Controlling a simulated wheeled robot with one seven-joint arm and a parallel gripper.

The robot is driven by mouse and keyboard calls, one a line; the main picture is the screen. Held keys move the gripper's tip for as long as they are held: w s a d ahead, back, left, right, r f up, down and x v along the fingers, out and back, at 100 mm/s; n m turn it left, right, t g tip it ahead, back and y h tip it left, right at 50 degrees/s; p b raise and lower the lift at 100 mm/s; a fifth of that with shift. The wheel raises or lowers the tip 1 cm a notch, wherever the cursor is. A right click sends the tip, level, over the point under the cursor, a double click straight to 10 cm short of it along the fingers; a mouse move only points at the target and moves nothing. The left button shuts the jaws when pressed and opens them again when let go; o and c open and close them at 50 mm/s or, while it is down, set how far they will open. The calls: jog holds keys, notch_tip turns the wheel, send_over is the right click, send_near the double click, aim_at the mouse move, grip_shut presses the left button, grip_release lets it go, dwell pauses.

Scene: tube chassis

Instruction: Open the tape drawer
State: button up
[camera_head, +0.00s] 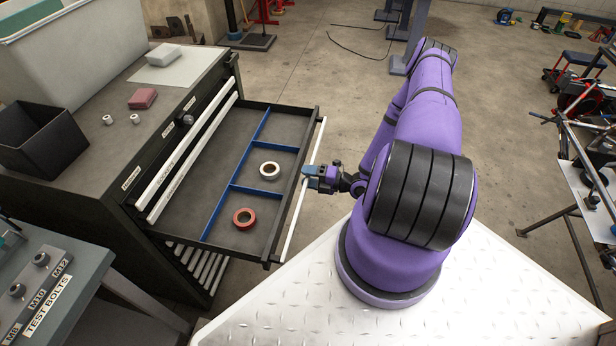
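The tape drawer (195,198) stands pulled far out of the dark tool cabinet (88,148). Blue dividers (233,172) split its inside. A white tape roll (269,170) and a red tape roll (244,217) lie in separate compartments on its right side. A long white handle strip (302,195) runs along the drawer front. My gripper (309,174) is at the middle of this strip, with its fingertips at the handle. The fingers are small and partly merge with the strip, so I cannot tell whether they are closed on it.
On the cabinet top are a black bin (38,140), a grey container (62,50), a red block (142,98) and two small white pieces. A bench labelled "TEST BOLTS" (45,300) stands at lower left. A metal frame (590,150) stands at right. Open floor lies beyond the drawer.

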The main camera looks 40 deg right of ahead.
jog(key=v, duration=1)
jog(key=shift+s+d, duration=0.25)
jog(key=shift+s, duration=0.05)
jog(key=shift+r, duration=0.1)
